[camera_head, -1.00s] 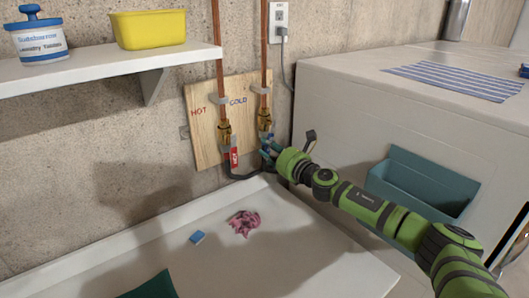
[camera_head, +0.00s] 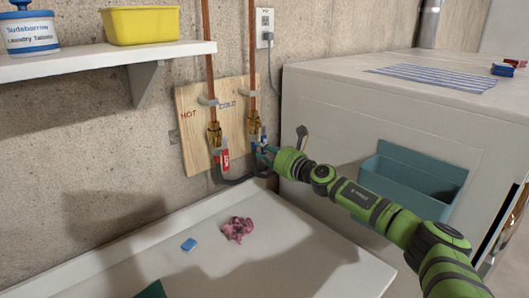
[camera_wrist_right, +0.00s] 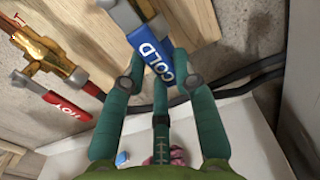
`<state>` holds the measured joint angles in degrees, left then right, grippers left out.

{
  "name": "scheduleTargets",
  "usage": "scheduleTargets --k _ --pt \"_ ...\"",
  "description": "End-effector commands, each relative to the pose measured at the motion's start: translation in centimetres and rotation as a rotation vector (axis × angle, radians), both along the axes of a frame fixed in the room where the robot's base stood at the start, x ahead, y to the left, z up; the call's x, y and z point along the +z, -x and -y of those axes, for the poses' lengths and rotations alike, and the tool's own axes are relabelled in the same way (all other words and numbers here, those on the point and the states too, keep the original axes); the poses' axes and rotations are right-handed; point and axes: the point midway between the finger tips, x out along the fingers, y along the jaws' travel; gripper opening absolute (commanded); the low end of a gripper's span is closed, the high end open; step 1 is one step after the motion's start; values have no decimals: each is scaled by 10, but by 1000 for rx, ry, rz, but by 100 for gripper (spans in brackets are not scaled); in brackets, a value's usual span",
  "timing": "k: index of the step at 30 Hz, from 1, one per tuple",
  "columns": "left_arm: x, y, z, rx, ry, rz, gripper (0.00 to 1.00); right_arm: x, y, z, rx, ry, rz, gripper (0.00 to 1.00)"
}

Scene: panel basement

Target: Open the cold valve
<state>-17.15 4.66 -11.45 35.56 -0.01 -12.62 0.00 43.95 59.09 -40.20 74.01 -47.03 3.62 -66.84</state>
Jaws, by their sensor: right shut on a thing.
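The cold valve (camera_head: 254,124) is a brass fitting on the right copper pipe, beside the word COLD on a wooden board (camera_head: 192,112). Its blue lever, marked COLD (camera_wrist_right: 152,50), shows large in the right wrist view and slants down to the right. My right gripper (camera_head: 264,150) is at this lever. In the wrist view its green fingers (camera_wrist_right: 158,72) are on either side of the lever's lower end, shut on it. In the head view the gripper hides part of the lever. My left gripper is out of view.
The hot valve's red lever (camera_head: 225,159) hangs close to the left. Dark hoses (camera_wrist_right: 245,80) run behind my fingers. A white sink (camera_head: 290,245) with a pink cloth (camera_head: 238,229) and blue sponge (camera_head: 189,245) lies below. A white appliance (camera_head: 335,105) stands at the right.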

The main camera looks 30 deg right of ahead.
Motion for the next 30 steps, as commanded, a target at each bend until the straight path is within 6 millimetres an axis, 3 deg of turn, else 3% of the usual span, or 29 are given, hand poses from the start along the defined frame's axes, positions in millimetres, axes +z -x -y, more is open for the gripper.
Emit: scheduleTargets --k 2,3,4,17,30 --pt "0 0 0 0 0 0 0 2 0 1 -2 7 3 0" --pt "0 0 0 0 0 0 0 2 0 1 -3 7 3 41" --pt "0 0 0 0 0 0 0 2 0 1 -3 6 3 53" --pt "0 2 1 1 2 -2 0 0 4 2 -2 2 1 54" --pt "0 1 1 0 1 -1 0 -2 58 9 -2 3 -4 54"
